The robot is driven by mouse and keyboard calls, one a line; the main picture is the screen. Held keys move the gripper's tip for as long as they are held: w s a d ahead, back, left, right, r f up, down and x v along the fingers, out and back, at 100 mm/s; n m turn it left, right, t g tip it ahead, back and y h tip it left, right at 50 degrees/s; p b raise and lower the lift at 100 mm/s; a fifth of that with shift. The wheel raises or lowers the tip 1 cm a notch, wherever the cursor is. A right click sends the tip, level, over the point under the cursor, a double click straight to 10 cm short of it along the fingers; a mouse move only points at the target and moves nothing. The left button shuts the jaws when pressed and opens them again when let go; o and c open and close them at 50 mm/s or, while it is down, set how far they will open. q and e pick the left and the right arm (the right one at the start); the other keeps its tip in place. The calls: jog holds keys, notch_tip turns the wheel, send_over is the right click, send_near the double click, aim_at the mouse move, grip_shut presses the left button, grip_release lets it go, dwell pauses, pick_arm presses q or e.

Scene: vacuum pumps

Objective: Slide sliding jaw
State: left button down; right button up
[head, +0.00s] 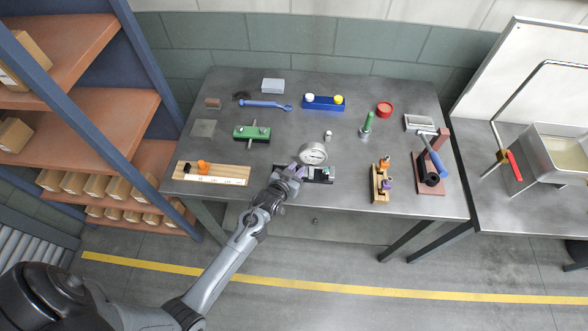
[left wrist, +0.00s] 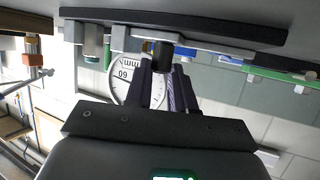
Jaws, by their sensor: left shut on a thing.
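A gauge fixture with a black base (head: 324,181) stands at the front middle of the table, with a round white dial (head: 313,153) behind it. In the left wrist view the base (left wrist: 190,27) shows at the top with grey jaw blocks, and the dial (left wrist: 125,78) is partly hidden by my fingers. My left gripper (head: 297,169) is at the left part of this fixture. Its fingers (left wrist: 164,78) are shut on a small dark knob (left wrist: 162,52) that appears to belong to the sliding jaw. The fingers and arm hide part of the jaw. My right gripper is not in view.
A wooden board with an orange knob (head: 203,167) lies to the left. A green fixture (head: 250,132), blue block (head: 322,104) and blue wrench (head: 265,104) are behind. A wooden stand (head: 379,184) and a red-brown press (head: 432,184) stand to the right.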

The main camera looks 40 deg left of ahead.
pick_arm(q)
jog(key=c, duration=1.2)
grip_release()
jog(key=shift+w+d, duration=0.1)
jog(key=shift+c, duration=0.2)
jog(key=v, duration=1.1)
jog(key=shift+f, duration=0.1)
